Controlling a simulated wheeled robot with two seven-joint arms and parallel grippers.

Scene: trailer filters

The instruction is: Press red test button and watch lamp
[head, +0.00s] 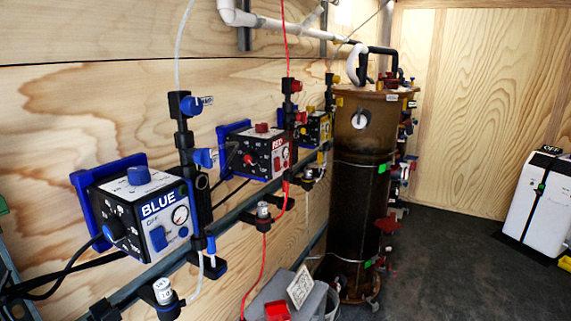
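A control box labelled RED (266,152) sits on the wall rail, in a blue bracket. It has a red knob or button on top (262,127) and small red round parts on its front. A red block (277,310) lies on a grey case low in the middle. I cannot tell which red part is the test button. No lamp can be clearly made out, lit or unlit. Neither of my grippers is in view.
A box labelled BLUE (140,212) is nearest on the left, and a yellow box (318,128) is farther along. A tall brown tank (360,190) stands behind. A white unit marked OFF (540,200) stands at right. The dark floor (450,260) between is clear.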

